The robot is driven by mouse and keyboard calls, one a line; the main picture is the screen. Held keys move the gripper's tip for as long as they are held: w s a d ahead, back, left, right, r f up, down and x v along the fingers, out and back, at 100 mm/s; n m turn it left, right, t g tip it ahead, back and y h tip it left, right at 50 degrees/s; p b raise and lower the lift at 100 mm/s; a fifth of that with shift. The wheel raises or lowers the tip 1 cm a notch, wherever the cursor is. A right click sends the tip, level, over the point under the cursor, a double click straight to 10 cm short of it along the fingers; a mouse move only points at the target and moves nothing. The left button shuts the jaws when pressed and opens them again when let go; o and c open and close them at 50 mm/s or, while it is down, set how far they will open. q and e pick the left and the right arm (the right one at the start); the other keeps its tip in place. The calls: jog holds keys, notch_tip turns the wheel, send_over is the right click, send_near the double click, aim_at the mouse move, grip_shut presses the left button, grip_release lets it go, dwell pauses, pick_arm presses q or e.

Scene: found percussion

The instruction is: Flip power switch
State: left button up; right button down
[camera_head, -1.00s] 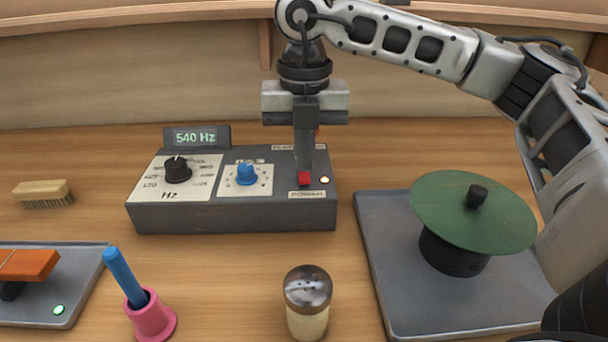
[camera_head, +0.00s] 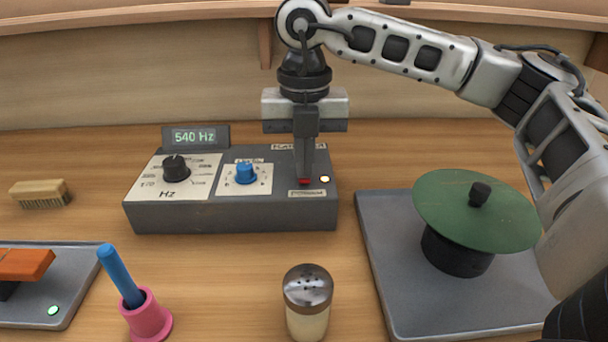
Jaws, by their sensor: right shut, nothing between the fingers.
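The grey control box (camera_head: 230,217) stands on the table with a display (camera_head: 195,137) reading 540 Hz, a black knob (camera_head: 176,168) and a blue knob (camera_head: 245,173). The red power switch (camera_head: 304,182) is at the right of its top, above a power label. A small lamp (camera_head: 324,179) beside it glows yellowish. My right gripper (camera_head: 304,176) points down, shut and empty, with its tips at the switch and hiding much of it. They look in contact. My left gripper is not in view.
A shaker (camera_head: 308,300) stands in front of the box. A pink holder (camera_head: 148,318) with a blue stick (camera_head: 121,276) is at front left. A brush (camera_head: 40,193) lies left. A green disc (camera_head: 475,222) sits over a grey tray (camera_head: 400,300) at right.

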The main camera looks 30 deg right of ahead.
jog(key=shift+f, duration=0.35)
jog(key=shift+r, duration=0.1)
jog(key=shift+r+p, duration=2.35)
jog(key=shift+r, duration=1.1)
